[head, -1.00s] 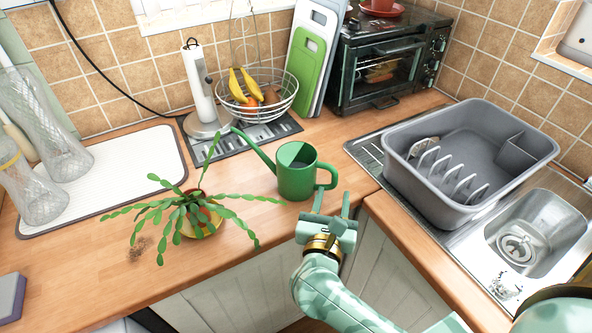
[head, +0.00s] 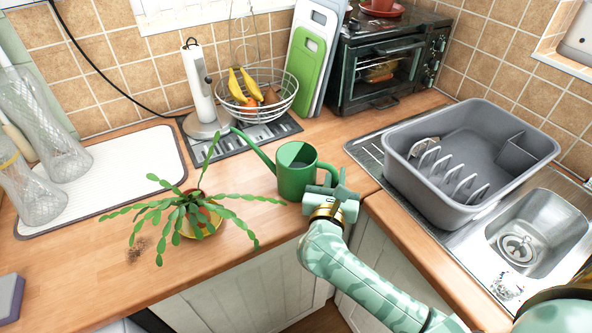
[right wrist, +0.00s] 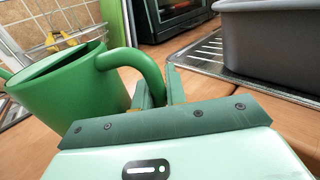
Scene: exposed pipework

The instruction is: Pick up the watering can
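The green watering can (head: 294,178) stands upright on the wooden counter. Its spout points to the upper left and its handle faces right. My right gripper (head: 334,181) is at the handle. In the right wrist view, the can's handle (right wrist: 143,64) comes down between the two fingers (right wrist: 160,92), which are close together on either side of it and look shut on it. The lower part of the handle is hidden by the gripper. My left gripper is not in view.
A potted plant (head: 198,215) stands just left of the can, its leaves reaching toward it. A wire fruit basket (head: 262,98) and toaster oven (head: 385,60) are behind. A grey dish rack basin (head: 470,150) sits to the right by the sink (head: 540,232).

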